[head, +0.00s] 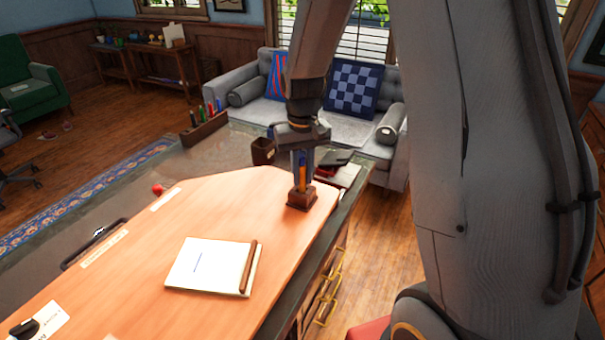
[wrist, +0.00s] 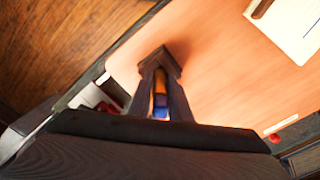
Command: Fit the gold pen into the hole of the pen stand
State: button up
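The pen stand (head: 301,198) is a small brown block on the light desk mat near the desk's right edge. In the wrist view the stand (wrist: 161,58) shows just beyond my fingertips. My gripper (head: 302,168) points down right above the stand, its two fingers on either side of the upright gold pen (head: 302,175). In the wrist view the pen (wrist: 160,84) fills the narrow gap between the fingers, with a blue part nearer the camera. The pen's lower end meets the top of the stand. The hole is hidden, so I cannot tell how deep the pen sits.
A notepad (head: 205,267) with a brown bar lies in front. A dark cup (head: 263,152) and a tray of pens (head: 203,128) stand behind the stand. Dark items lie at the right edge (head: 336,158). A red ball (head: 158,189) is at left. The mat between is clear.

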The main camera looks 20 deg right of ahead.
jog(key=o, duration=0.3)
notch_tip(320, 180, up, 10)
jog(key=b, duration=0.3)
jog(key=shift+r, duration=0.85)
jog(key=shift+t, duration=0.7)
jog(key=s+f, duration=0.3)
jog(key=s, duration=0.2)
jog(key=s+f, duration=0.4)
jog(key=s, duration=0.2)
jog(key=s+f, duration=0.3)
jog(key=s, duration=0.2)
jog(key=shift+s+f, duration=0.25)
jog(key=shift+s, duration=0.15)
